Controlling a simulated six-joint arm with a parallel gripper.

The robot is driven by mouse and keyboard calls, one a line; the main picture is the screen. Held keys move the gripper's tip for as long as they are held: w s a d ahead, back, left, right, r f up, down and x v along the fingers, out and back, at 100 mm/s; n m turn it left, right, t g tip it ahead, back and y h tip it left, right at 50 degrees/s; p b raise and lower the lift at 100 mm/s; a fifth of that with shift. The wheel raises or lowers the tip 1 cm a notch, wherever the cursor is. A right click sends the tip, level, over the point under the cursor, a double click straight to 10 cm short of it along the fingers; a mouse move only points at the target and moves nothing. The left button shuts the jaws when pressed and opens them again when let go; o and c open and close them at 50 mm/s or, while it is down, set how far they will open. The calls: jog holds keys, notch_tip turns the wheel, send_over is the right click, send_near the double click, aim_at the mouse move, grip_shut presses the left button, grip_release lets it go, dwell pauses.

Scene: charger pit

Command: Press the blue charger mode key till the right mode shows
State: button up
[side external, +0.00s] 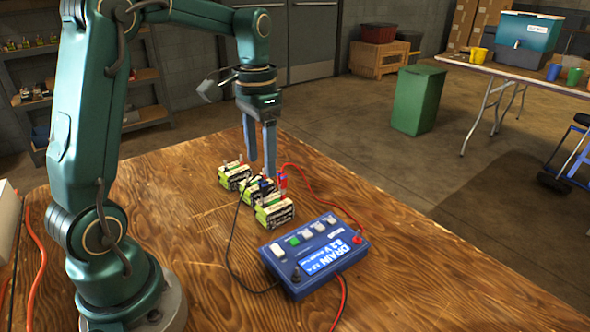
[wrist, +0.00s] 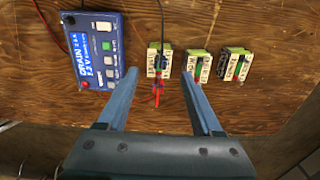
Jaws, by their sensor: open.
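The blue charger (side external: 313,255) lies on the wooden table, right of and nearer the camera than my gripper (side external: 261,168). Its lit display (side external: 325,259) reads DRAIN, with about 2.2 V below. A row of pale keys and one green key (side external: 293,240) runs along its top; I cannot read their labels. The charger also shows at upper left in the wrist view (wrist: 91,50). My gripper is open, pointing down over the battery packs, with its fingers (wrist: 160,75) apart from the charger. Nothing is seen held.
Several green-and-white battery packs (side external: 274,211) stand in a row beside the charger. A red lead (side external: 322,189) and a black lead (side external: 228,242) run between packs and charger. Bare table (side external: 190,200) lies to the left. A green bin (side external: 418,100) stands on the floor beyond.

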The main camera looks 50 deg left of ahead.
grip_shut()
dwell(1.6)
